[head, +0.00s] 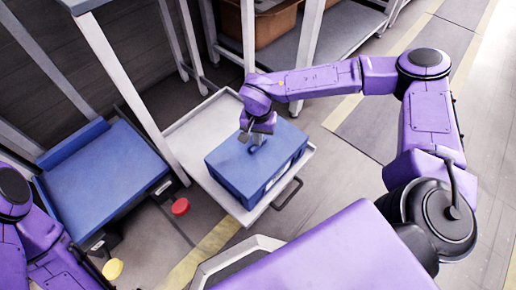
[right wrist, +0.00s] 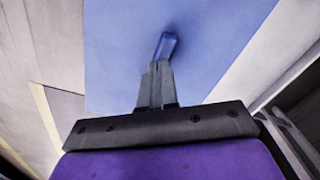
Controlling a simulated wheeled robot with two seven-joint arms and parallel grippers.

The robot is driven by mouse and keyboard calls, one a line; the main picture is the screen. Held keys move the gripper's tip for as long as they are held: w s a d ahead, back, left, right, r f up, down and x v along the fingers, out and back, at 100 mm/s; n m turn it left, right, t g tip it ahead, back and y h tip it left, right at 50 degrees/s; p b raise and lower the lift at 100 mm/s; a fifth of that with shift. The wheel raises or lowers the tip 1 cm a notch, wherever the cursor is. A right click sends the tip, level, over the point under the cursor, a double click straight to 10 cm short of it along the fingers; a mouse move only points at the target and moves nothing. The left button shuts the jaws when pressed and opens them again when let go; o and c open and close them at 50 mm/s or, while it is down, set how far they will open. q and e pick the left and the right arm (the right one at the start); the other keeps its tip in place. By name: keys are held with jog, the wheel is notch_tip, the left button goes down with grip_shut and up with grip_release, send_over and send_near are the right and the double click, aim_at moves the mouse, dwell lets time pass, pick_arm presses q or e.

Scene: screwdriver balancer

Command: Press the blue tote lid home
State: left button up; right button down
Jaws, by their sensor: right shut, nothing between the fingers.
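The blue tote (head: 285,181) sits on a pale shelf or tray, and its flat blue lid (head: 228,166) covers its top. Whether the lid is fully seated along its edges is too small to tell. My right gripper (head: 255,145) points down over the lid's far middle part. In the right wrist view the gripper (right wrist: 164,62) is shut with nothing held, and the blue lid (right wrist: 115,50) fills the middle behind it. A small darker blue piece shows at the fingertips. I cannot tell whether they touch the lid. My left gripper is not in view.
The pale tray (head: 190,128) has a dark handle (head: 287,194) at its front right. A blue-topped conveyor or bench (head: 105,180) stands at the left, with a red button (head: 180,206) and a yellow button (head: 112,269). Metal rack posts (head: 248,35) rise behind. Floor at the right is clear.

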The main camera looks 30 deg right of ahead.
jog(key=shift+f, duration=0.35)
dwell(0.7)
jog(key=shift+r, duration=0.1)
notch_tip(320, 180, up, 5)
jog(key=p, duration=0.6)
jog(key=shift+p, duration=0.3)
